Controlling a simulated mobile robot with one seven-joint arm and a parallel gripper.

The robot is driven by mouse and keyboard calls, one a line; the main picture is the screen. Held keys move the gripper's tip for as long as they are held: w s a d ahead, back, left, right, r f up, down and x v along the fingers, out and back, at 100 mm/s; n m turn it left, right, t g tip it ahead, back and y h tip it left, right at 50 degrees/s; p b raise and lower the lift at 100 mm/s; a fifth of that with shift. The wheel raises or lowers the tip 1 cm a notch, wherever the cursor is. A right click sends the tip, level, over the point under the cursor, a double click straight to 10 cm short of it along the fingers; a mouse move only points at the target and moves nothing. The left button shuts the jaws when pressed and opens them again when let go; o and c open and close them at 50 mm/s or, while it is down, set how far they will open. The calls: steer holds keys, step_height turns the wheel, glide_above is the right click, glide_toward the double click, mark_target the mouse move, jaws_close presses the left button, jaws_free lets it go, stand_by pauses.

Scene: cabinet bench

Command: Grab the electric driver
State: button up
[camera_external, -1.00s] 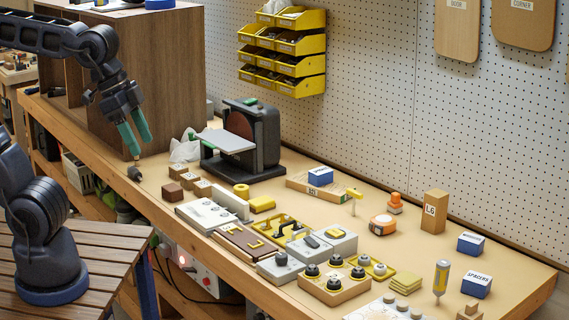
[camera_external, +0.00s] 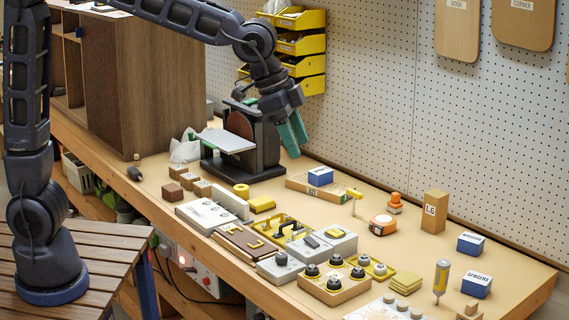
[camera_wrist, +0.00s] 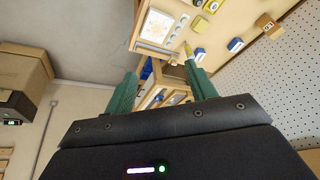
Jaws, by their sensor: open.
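A slim upright tool with a yellow and grey body (camera_external: 441,278), which looks like the electric driver, stands near the right front of the bench, between a blue "SPACERS" box and yellow pads. What looks like the same yellow tool (camera_wrist: 189,50) shows small in the wrist view, just beyond the right finger. My gripper (camera_external: 293,146) has teal fingers, open and empty, above the back of the bench just right of the disc sander. It is well away from the tool. In the wrist view the gripper (camera_wrist: 162,76) has nothing between its fingers.
The disc sander (camera_external: 257,140) and wooden cabinet (camera_external: 165,85) stand left of the gripper. The pegboard (camera_external: 400,100) rises behind, with yellow bins (camera_external: 300,67). Trays and switch blocks crowd the front; a "L6" block (camera_external: 434,212) and blue boxes (camera_external: 471,243) stand right.

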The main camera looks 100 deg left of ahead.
steer(key=w+a+f, duration=0.2)
steer(key=w+f, duration=0.3)
steer(key=w, duration=0.3)
steer(key=w+a+f, duration=0.1)
steer(key=w+f, duration=0.3)
steer(key=w, duration=0.4)
glide_toward(445, 273)
steer(key=a, duration=0.2)
steer(key=shift+m+h, duration=0.4)
steer(key=x, duration=0.5)
steer(key=shift+s+d+f, duration=0.1)
steer(key=shift+s+f, duration=0.1)
steer(key=shift+f, duration=0.2)
steer(key=shift+x, duration=2.85)
steer(key=shift+w+a+r, duration=0.1)
steer(key=shift+w+a, duration=0.05)
steer(key=shift+a, duration=0.05)
jaws_close()
steer(key=shift+r, duration=0.1)
